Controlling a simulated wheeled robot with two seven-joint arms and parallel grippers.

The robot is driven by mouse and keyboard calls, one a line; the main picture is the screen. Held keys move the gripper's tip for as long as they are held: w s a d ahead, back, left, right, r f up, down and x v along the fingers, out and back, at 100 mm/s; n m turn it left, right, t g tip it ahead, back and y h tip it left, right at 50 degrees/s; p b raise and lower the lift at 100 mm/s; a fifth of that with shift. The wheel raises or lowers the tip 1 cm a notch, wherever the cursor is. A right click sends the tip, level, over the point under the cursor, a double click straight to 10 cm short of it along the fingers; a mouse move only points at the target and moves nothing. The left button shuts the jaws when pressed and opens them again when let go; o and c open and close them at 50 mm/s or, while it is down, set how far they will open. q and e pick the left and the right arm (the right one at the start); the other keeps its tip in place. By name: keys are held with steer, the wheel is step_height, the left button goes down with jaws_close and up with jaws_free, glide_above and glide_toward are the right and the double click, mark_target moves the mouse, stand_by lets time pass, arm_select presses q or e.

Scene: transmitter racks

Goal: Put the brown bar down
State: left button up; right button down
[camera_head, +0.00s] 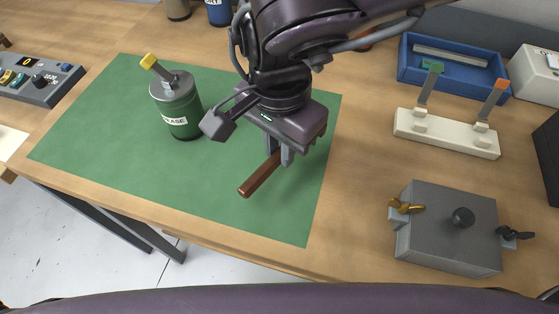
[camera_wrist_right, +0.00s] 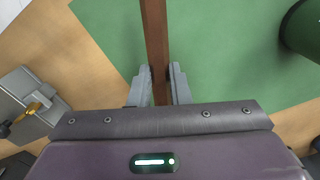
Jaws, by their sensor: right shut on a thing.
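The brown bar (camera_head: 261,176) is a slim dark-red-brown rod over the green mat (camera_head: 100,140). My right gripper (camera_head: 282,157) is shut on it, with one end sticking out toward the front left. In the right wrist view the bar (camera_wrist_right: 156,45) runs between the two grey fingers of the gripper (camera_wrist_right: 160,85). I cannot tell whether the bar touches the mat. My left gripper is not in view.
Right of the mat are a grey box (camera_head: 450,232) with clamps, a white lever block (camera_head: 446,134) and a blue tray (camera_head: 405,65). The mat's front part is clear.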

mark_target(280, 175)
steer(key=shift+f, duration=2.3)
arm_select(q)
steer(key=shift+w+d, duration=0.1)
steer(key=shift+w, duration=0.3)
arm_select(e)
steer(key=shift+f+b, duration=0.15)
steer(key=shift+b, duration=0.15)
steer(key=c, duration=1.7)
jaws_free()
steer(key=o, duration=0.4)
steer(key=shift+c, duration=0.2)
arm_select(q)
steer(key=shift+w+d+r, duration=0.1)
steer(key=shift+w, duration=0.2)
